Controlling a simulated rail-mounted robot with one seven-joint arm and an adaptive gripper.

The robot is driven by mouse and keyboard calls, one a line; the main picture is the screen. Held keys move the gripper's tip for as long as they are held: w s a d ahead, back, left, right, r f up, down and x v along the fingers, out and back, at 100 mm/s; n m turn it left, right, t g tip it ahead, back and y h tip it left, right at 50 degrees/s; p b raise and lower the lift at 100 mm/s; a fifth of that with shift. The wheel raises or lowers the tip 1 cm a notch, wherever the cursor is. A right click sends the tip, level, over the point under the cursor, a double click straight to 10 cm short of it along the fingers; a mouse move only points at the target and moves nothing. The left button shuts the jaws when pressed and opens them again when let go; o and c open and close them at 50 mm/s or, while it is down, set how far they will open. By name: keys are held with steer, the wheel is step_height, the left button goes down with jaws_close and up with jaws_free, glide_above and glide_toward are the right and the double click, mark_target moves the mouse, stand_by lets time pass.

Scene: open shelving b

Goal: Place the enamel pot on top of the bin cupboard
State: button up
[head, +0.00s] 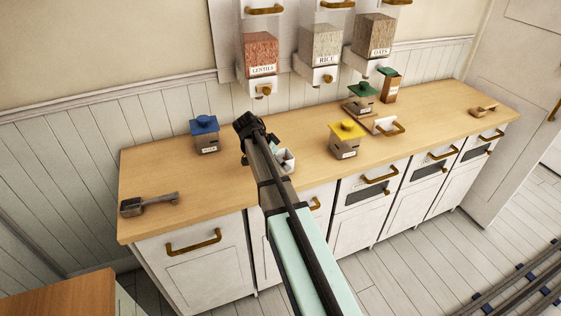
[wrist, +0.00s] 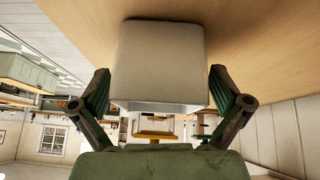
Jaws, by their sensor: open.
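A white, squarish vessel (head: 286,160), which looks like the enamel pot, stands on the wooden counter and is partly hidden behind my arm. In the wrist view a pale boxy body (wrist: 160,65), probably the same pot, fills the space between the fingers. My gripper (head: 246,124) is over the middle of the counter. In the wrist view my gripper (wrist: 162,92) is open, with one finger on each side of the pale body; I cannot tell whether they touch it. No label marks the bin cupboard; the row of white cupboards (head: 205,258) under the counter may be it.
Lentils (head: 260,56), rice (head: 321,46) and oats (head: 373,36) dispensers hang above. The counter's left part has free room.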

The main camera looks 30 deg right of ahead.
steer(key=b+v, duration=0.3)
steer(key=v, duration=0.9)
